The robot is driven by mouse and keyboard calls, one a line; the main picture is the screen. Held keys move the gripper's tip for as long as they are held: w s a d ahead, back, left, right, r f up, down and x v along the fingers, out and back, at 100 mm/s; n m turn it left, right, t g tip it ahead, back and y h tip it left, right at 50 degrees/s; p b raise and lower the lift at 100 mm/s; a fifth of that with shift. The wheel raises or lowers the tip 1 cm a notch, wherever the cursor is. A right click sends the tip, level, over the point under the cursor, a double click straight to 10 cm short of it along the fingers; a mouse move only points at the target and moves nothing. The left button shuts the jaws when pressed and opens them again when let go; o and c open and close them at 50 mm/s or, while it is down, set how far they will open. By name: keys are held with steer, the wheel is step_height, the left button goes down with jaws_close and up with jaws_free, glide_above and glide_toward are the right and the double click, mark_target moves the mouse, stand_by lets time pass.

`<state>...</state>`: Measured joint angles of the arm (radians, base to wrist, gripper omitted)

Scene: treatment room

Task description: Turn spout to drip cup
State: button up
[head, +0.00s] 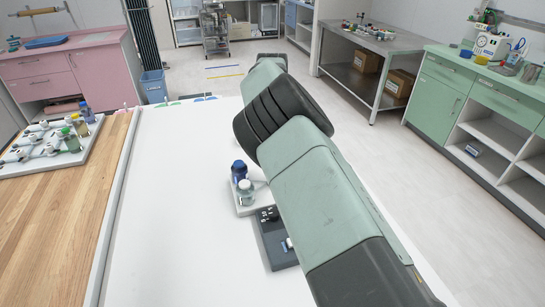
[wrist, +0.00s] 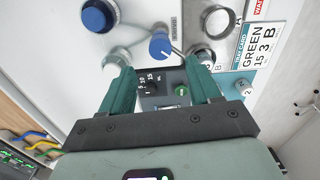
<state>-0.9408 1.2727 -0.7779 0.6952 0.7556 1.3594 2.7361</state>
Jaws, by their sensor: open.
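In the wrist view, a blue knob-like piece (wrist: 162,46) with a thin metal rod on its right lies just beyond my gripper's fingertips, between them in the picture; it seems to be the spout. The rod points right, toward round metal rims. One grey rim (wrist: 204,56) is partly behind the right finger, and I cannot tell for sure which is the drip cup. My gripper (wrist: 157,64) is open, with its two green fingers apart and nothing seen held. In the head view my arm hides the gripper and the spout.
A dark grey device (head: 274,245) sits nearer. The white tabletop (head: 175,210) is clear to the left. A rack of bottles (head: 60,140) stands on the wooden surface.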

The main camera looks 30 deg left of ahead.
step_height(320, 180, down, 7)
steer(key=shift+f, duration=0.1)
stand_by(0.3)
jaws_close()
